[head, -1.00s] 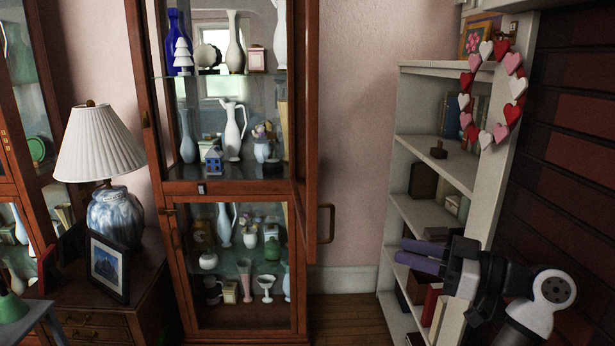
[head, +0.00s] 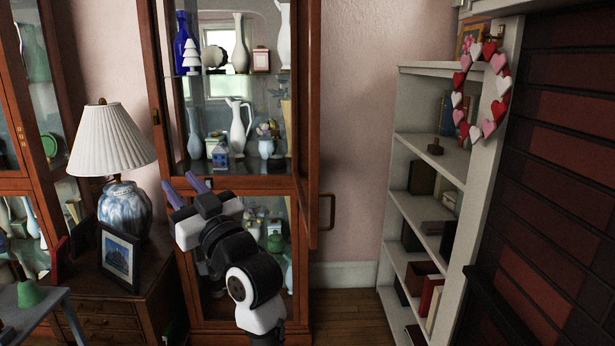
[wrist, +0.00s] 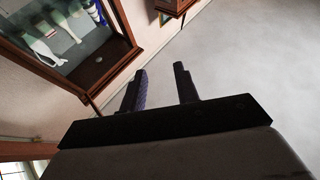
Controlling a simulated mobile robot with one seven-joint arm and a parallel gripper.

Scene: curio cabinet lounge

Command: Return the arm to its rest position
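My gripper (head: 185,190) is at the lower middle of the head view, in front of the wooden curio cabinet (head: 305,150). Its two purple-grey fingers point up and to the left. In the wrist view my gripper (wrist: 160,88) shows its two fingers apart with nothing between them. Beyond them is a plain pale surface. The arm hides part of the cabinet's lower section.
A lamp (head: 110,145) and a framed picture (head: 119,258) stand on a wooden side table (head: 95,312) at left. A white bookshelf (head: 398,140) with a heart garland (head: 503,85) stands at right. Bare wall and floor lie between cabinet and bookshelf.

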